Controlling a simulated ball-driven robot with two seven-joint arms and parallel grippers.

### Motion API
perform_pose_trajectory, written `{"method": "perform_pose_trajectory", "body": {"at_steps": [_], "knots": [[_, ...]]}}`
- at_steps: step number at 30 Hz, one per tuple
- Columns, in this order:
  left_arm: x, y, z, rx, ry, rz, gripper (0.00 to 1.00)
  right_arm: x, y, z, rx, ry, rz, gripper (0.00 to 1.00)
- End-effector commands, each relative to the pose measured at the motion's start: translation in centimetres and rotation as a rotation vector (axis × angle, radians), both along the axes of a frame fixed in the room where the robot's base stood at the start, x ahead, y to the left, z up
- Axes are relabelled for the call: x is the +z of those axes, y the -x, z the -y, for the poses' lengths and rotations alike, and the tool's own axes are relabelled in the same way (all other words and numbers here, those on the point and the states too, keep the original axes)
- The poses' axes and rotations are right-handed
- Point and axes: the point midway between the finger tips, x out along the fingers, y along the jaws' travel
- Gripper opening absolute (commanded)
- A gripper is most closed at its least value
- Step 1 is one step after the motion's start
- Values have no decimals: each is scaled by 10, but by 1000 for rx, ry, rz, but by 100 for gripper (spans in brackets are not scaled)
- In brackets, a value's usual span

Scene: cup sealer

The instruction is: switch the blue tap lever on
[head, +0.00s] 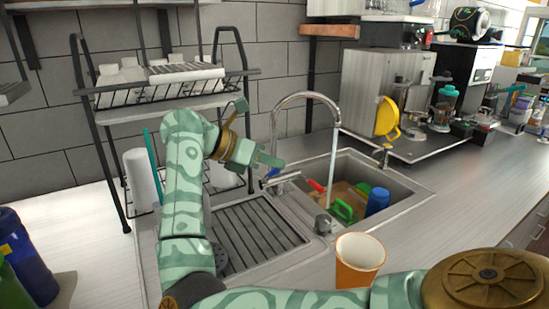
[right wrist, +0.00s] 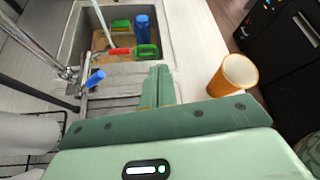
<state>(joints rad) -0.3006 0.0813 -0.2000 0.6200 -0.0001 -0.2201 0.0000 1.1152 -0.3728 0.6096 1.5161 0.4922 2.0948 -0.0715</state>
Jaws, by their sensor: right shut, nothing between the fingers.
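The tap (head: 308,96) is a tall chrome gooseneck behind the sink. A pale stream (head: 332,165) runs from its spout down into the basin. Its blue lever (right wrist: 95,78) sticks out near the tap base in the right wrist view. In the head view only a small blue part shows, close to my fingers. My right gripper (head: 269,160) is shut and empty, just above and beside the lever. Its closed fingers (right wrist: 157,86) point toward the sink, to the right of the lever in the wrist view, with a gap between. My left gripper is not in view.
The sink (head: 408,184) holds a blue cup (head: 377,201), a green item (head: 343,209) and a red item. An orange cup (head: 359,259) stands on the front counter. A ribbed drainboard (head: 250,232) lies left of the sink. A dish rack (head: 165,97) stands behind my arm.

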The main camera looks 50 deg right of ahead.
Motion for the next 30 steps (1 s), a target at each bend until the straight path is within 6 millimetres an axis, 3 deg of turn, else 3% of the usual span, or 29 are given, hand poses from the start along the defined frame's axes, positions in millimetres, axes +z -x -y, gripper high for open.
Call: {"method": "perform_pose_trajectory", "body": {"at_steps": [9,30], "knots": [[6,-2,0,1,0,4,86,13,22,-20,-1,-1,0,0],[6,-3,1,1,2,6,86,12,22,-21,0,-2,0,0]]}}
